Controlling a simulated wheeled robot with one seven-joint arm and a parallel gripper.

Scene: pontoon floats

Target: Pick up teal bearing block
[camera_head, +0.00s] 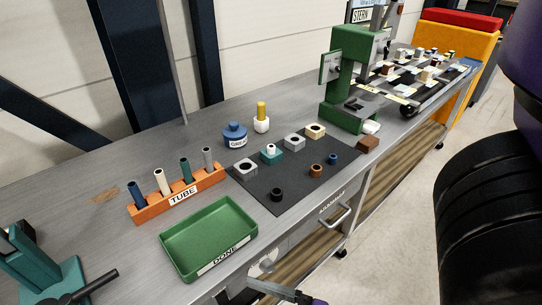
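The teal bearing block (271,156) sits on the dark mat (292,180) on the workbench, in a row of blocks. A small white round piece (271,148) shows on top of it. A grey block (245,169) is to its left, and another grey block (294,142) and a cream block (315,131) are to its right. What seems to be my gripper (276,284) shows partly at the bottom edge, in front of the bench and well apart from the teal block. Its fingers are not clear enough to tell open from shut.
Black (277,195), brown (316,171) and blue (332,159) rings lie on the mat's front part. A green tray (208,238) and an orange tube rack (180,196) are left. A blue pot (235,135) stands behind; a green press (350,80) stands back right.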

